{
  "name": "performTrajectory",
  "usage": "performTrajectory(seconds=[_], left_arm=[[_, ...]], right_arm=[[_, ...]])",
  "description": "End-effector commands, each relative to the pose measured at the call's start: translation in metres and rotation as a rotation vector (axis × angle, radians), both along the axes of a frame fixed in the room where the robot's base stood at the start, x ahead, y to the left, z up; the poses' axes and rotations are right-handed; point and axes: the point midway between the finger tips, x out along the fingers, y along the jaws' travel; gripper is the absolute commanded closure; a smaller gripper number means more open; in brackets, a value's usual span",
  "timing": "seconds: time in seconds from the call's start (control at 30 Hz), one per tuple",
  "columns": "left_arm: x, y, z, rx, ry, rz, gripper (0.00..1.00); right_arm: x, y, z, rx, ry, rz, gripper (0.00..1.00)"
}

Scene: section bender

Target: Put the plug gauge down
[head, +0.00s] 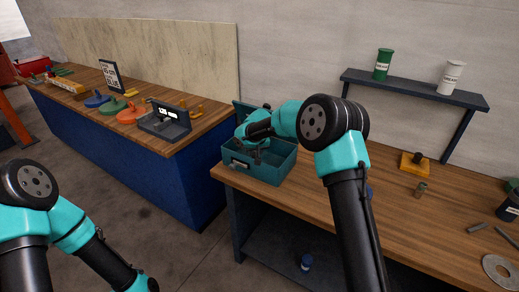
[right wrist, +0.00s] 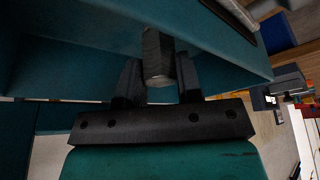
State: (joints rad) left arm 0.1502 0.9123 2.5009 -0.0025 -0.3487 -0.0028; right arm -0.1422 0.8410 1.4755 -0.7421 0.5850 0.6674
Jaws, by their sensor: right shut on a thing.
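My right gripper (head: 257,152) is inside the open teal box (head: 270,174) at the near left corner of the right bench. In the right wrist view its two dark fingers (right wrist: 158,82) are shut on the plug gauge (right wrist: 157,55), a dark grey cylinder. The teal walls of the box (right wrist: 80,45) are close around the gauge. I cannot tell whether the gauge touches the box floor. In the head view the gauge is hidden by the arm and the box wall. My left arm shows at the bottom left, its gripper out of frame.
Another bench with coloured parts (head: 130,115) stands left, across a floor gap.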

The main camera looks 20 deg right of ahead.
Motion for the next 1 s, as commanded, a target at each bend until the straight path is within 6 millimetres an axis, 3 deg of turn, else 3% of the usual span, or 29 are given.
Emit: performTrajectory(seconds=[0.33, 0.67, 1.0], left_arm=[[0.000, 0.000, 0.000, 0.000, 0.000, 0.000, 1.00], [0.000, 0.000, 0.000, 0.000, 0.000, 0.000, 1.00], [0.000, 0.000, 0.000, 0.000, 0.000, 0.000, 1.00]], right_arm=[[0.002, -0.002, 0.000, 0.000, 0.002, 0.001, 0.93], [0.024, -0.025, -0.002, -0.001, 0.002, 0.000, 0.93], [0.023, -0.024, -0.012, -0.001, 0.002, 0.002, 0.93]])
